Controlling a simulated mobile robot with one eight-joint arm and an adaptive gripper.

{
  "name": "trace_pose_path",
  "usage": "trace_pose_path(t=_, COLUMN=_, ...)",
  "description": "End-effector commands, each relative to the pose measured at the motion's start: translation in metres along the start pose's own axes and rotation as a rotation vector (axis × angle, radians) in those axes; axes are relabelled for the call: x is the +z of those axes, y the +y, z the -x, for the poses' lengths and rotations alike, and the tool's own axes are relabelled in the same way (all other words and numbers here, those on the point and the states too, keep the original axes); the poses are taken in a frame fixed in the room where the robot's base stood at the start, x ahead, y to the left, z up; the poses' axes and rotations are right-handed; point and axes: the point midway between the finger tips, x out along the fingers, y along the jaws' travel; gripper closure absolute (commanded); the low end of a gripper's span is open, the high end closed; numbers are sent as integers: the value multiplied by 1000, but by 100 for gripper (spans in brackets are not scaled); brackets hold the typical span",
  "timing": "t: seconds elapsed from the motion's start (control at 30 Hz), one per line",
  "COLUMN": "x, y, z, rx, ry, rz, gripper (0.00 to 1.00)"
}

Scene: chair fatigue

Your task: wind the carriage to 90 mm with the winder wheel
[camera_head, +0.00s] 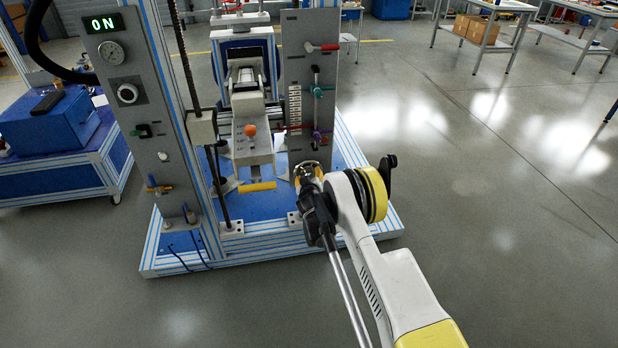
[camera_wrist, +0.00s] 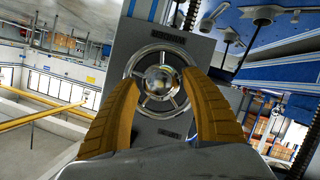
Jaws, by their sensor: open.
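The winder wheel (camera_wrist: 161,80) is a round silver handwheel with spokes and a shiny hub, on a grey panel in the wrist view. My gripper (camera_wrist: 163,88) is open, with its two yellow-brown fingers on the left and right of the wheel. I cannot tell whether the fingers touch the rim. In the head view my gripper (camera_head: 308,172) is at the lower part of the right grey panel (camera_head: 294,75), and the arm mostly hides the wheel. A scale strip (camera_head: 294,105) runs up that panel. I cannot read its value, and I cannot identify the carriage for certain.
The right panel also carries a red lever (camera_head: 322,47), a teal handle (camera_head: 318,90) and a purple handle (camera_head: 318,135) above my gripper. The left panel has a lit ON display (camera_head: 104,23) and a gauge (camera_head: 111,52). Open floor (camera_head: 480,210) lies to the right.

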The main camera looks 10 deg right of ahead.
Motion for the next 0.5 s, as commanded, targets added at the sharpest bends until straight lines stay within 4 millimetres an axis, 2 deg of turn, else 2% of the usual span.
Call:
trace_pose_path(t=0.03, x=0, y=0, z=0, rx=0, ry=0, rz=0, gripper=45)
trace_pose_path(t=0.07, x=0, y=0, z=0, rx=0, ry=0, rz=0, gripper=53)
trace_pose_path(t=0.2, x=0, y=0, z=0, rx=0, ry=0, rz=0, gripper=96)
trace_pose_path(t=0.23, x=0, y=0, z=0, rx=0, ry=0, rz=0, gripper=98)
trace_pose_path(t=0.5, x=0, y=0, z=0, rx=-7, ry=0, rz=-18, gripper=99)
